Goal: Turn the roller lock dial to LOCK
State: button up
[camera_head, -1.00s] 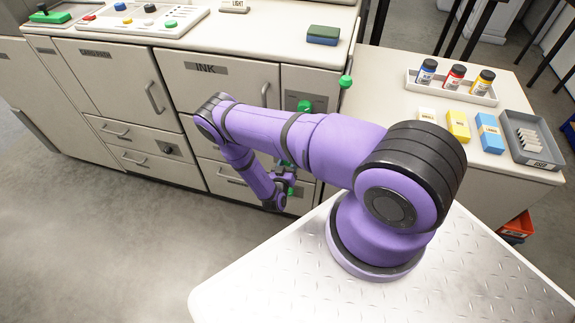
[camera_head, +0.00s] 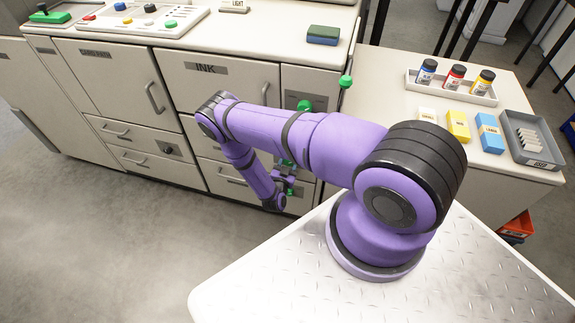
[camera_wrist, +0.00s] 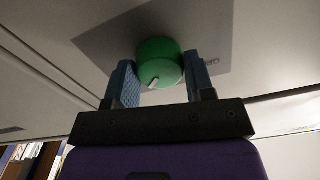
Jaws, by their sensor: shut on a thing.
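In the wrist view a round green dial (camera_wrist: 160,62) with a pale pointer mark stands out from a grey plate (camera_wrist: 95,42) on the cabinet front. My gripper (camera_wrist: 158,82) has one blue finger pad on each side of the dial and is shut on it. The pale mark points toward the lower left in this view. No LOCK lettering can be read. In the head view my gripper (camera_head: 285,178) is low at the cabinet front beside green parts, partly hidden by my arm, so the dial there is not clear.
A green knob (camera_head: 346,81) sticks out at the cabinet's right corner, and another green part (camera_head: 304,105) shows just above my arm. The INK cabinet door (camera_head: 225,82) is closed. A side table (camera_head: 385,85) at the right holds bottles, boxes and a grey tray (camera_head: 533,140).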

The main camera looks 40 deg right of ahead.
jog(key=o, duration=0.9)
jog(key=v, duration=1)
jog(key=shift+s+a, duration=0.3)
